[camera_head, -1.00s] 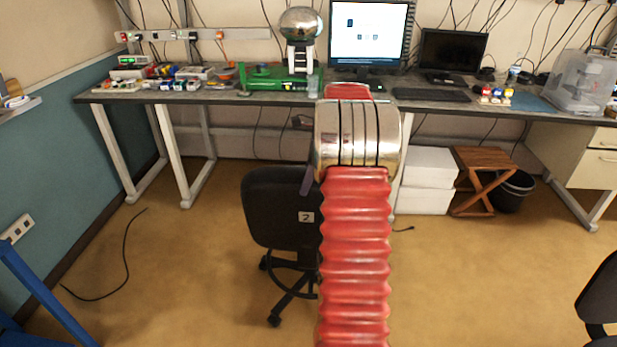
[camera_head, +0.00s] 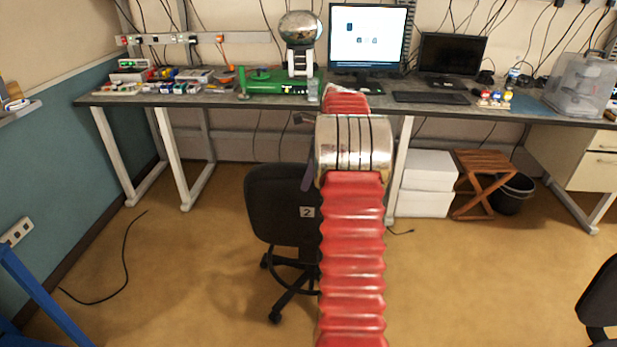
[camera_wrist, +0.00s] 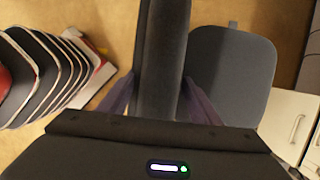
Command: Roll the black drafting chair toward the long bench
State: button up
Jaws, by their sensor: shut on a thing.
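The black drafting chair (camera_head: 275,205) stands upright on the floor in front of the long bench (camera_head: 222,98), with a small label "2" on its back. Its wheeled base shows below, and my red arm hides its right side. In the wrist view the chair's backrest (camera_wrist: 160,55) is seen edge-on between the two purple fingers of my gripper (camera_wrist: 157,92). The grey seat (camera_wrist: 232,75) shows to its right. My gripper is shut on the backrest. In the head view only one finger shows, at the backrest's top; the rest is hidden by my arm.
White boxes (camera_head: 425,183), a wooden folding stool (camera_head: 481,180) and a black bin (camera_head: 513,193) stand under the bench's right part. Another dark chair (camera_head: 602,300) is at the right edge. A cable (camera_head: 125,265) lies on the left floor. A blue frame (camera_head: 40,290) is at lower left.

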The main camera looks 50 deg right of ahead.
jog(key=shift+w+d+r, duration=0.15)
jog(key=shift+w+d, duration=0.9)
jog(key=shift+d, duration=0.3)
jog(key=o, duration=1)
jog(key=shift+a, duration=0.1)
jog(key=shift+r, duration=4.7)
jog(key=shift+s+r, duration=0.1)
jog(key=shift+r, duration=0.05)
